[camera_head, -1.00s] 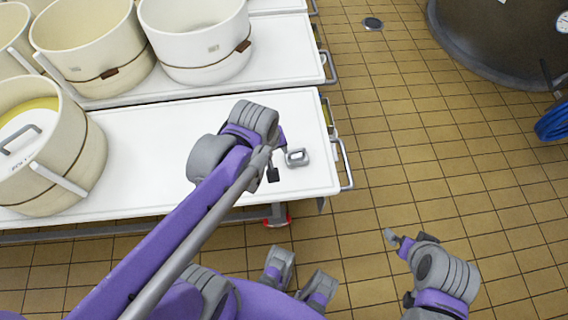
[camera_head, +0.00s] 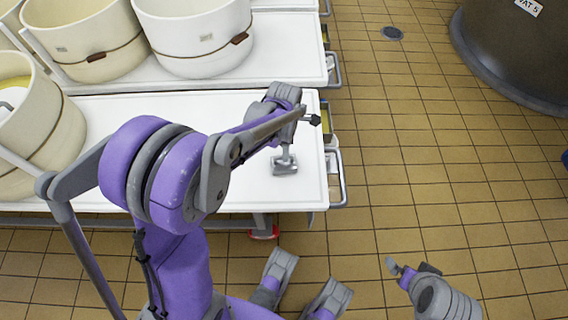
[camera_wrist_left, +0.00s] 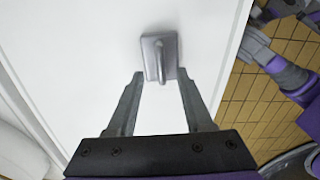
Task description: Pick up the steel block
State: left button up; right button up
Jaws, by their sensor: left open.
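The steel block (camera_head: 285,168) lies on the white table top near its right end. In the left wrist view the steel block (camera_wrist_left: 160,57) shows as a grey plate with a raised bar on it. My left gripper (camera_wrist_left: 160,74) is open, with its fingertips apart to the left and right of the block's near edge. The bar lies in line with the gap between them. In the head view my left arm partly hides the gripper, so contact is hard to tell. My right gripper (camera_head: 398,267) is over the floor, away from the table, and its jaws are unclear.
White tubs (camera_head: 195,35) stand on a second white table behind, and a cream tub (camera_head: 50,135) on the near table's left. A metal rail (camera_head: 338,178) edges the table's right end. Tiled floor (camera_head: 430,180) is open to the right; a dark vat (camera_head: 520,50) stands beyond.

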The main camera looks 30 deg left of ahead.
aim_at(279, 167)
pick_arm(q)
notch_tip(279, 167, down, 6)
jog(key=shift+s+a+r+b, duration=0.1)
jog(key=shift+r+b, duration=0.15)
jog(key=shift+b, duration=0.55)
grip_shut()
dwell(0.8)
